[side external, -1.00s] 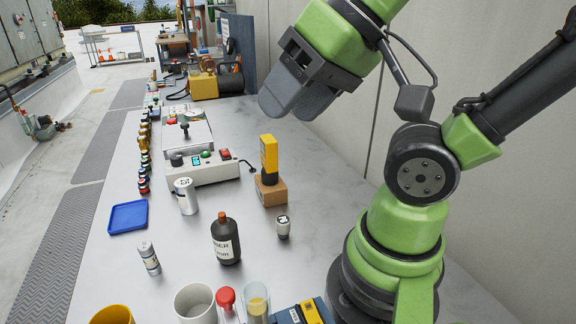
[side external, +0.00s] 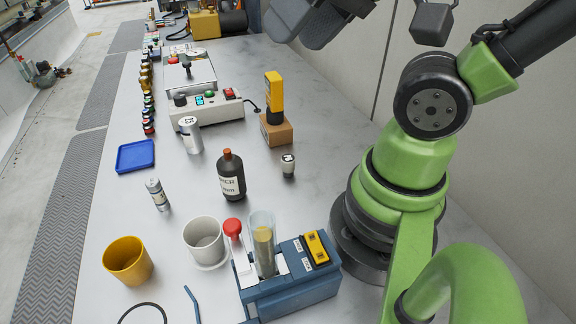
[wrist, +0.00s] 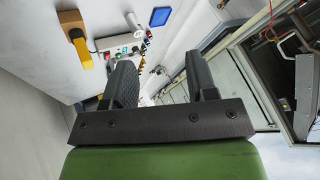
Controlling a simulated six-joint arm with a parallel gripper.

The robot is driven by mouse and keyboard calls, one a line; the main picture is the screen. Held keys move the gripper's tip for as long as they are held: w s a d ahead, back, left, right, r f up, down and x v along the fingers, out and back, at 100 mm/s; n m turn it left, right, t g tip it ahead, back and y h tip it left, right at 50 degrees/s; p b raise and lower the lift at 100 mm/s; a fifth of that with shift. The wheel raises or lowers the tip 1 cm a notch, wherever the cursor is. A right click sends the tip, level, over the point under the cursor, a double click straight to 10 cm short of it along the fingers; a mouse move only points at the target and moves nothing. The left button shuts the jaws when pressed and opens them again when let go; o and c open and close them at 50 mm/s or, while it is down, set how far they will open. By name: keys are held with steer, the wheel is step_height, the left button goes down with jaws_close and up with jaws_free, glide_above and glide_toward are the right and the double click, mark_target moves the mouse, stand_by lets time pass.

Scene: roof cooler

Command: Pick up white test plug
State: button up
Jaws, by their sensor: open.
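A white cylinder (side external: 190,136) with a dark mark on its top stands upright near the grey control box; it also shows in the wrist view (wrist: 134,22). A small dark plug with a white marked top (side external: 288,166) stands right of the black bottle. A slim whitish cylinder (side external: 157,195) stands nearer the front left. I cannot tell for certain which of these is the white test plug. My gripper (side external: 306,24) is high above the table at the top edge, partly cut off. In the wrist view its fingers (wrist: 158,75) are apart with nothing between them.
A black bottle (side external: 231,176), a white cup (side external: 204,243), a yellow cup (side external: 128,262) and a blue device (side external: 290,290) stand in front. A yellow tool on a wooden block (side external: 276,130), the control box (side external: 207,109) and a blue tray (side external: 136,156) stand behind them.

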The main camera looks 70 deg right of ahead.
steer(key=shift+o, duration=0.8)
steer(key=n+g+h, duration=0.1)
steer(key=g+h, duration=0.1)
steer(key=g, duration=0.5)
glide_above(288, 158)
step_height(288, 158, down, 21)
steer(key=shift+a+r, duration=0.1)
steer(key=shift+a, duration=0.05)
steer(key=shift+f, duration=5.15)
steer(key=c, duration=1)
steer(key=shift+r, duration=0.1)
